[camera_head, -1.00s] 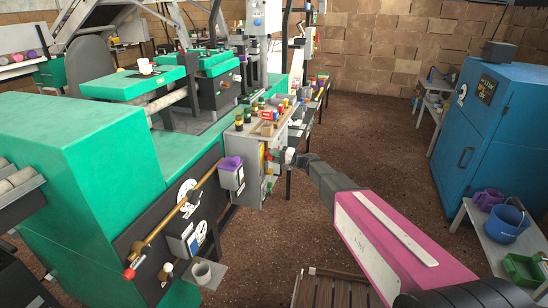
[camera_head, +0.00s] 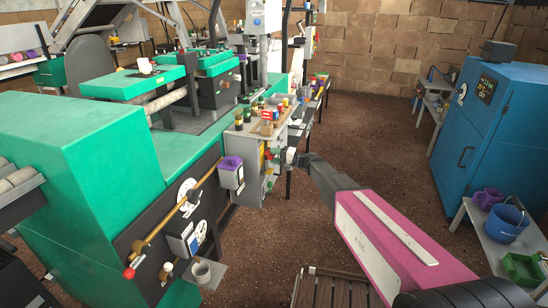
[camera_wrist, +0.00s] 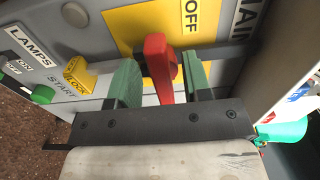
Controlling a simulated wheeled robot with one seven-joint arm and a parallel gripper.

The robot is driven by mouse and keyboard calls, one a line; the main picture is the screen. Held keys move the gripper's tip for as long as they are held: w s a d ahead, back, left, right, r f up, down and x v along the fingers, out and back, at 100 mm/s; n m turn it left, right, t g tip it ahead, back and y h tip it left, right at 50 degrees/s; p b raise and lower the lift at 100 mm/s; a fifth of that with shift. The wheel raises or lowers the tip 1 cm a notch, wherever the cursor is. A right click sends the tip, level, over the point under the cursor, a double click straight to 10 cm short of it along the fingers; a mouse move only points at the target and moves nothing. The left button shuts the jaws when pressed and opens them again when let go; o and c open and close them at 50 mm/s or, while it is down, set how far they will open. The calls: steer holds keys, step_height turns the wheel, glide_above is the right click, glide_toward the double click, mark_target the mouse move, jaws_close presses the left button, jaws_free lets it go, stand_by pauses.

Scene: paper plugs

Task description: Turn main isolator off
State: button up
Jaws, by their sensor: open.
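The main isolator's red handle (camera_wrist: 158,65) stands out from a yellow plate (camera_wrist: 120,25) in the wrist view. Part of the word "OFF" plate shows beside it, and a partly cut-off "MAIN" label (camera_wrist: 245,20) is at the upper right. My gripper (camera_wrist: 160,85) is open, with one green finger on each side of the red handle. Gaps show between the handle and both fingers. In the head view my gripper (camera_head: 287,157) is at the grey control cabinet (camera_head: 250,152), and its fingers are too small to make out.
A grey knob (camera_wrist: 75,14) is above. A blue cabinet (camera_head: 490,130) stands right; brown floor lies between.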

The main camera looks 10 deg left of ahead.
steer(key=d, duration=1)
steer(key=shift+s+d, duration=0.15)
steer(key=shift+s, duration=0.3)
steer(key=s+d+f+h, duration=0.3)
steer(key=s+d+h, duration=0.3)
steer(key=d, duration=0.5)
steer(key=s+d+f+h, duration=0.2)
steer(key=s+d+h, duration=0.4)
steer(key=s+d, duration=0.3)
steer(key=s+d+f+g+h, duration=0.1)
steer(key=s+d+f+h, duration=0.2)
steer(key=d, duration=1.1)
steer(key=s+h, duration=0.3)
steer(key=s, duration=0.1)
steer(key=shift+s+f+n, duration=0.25)
steer(key=shift+f+n, duration=0.05)
steer(key=shift+n, duration=0.1)
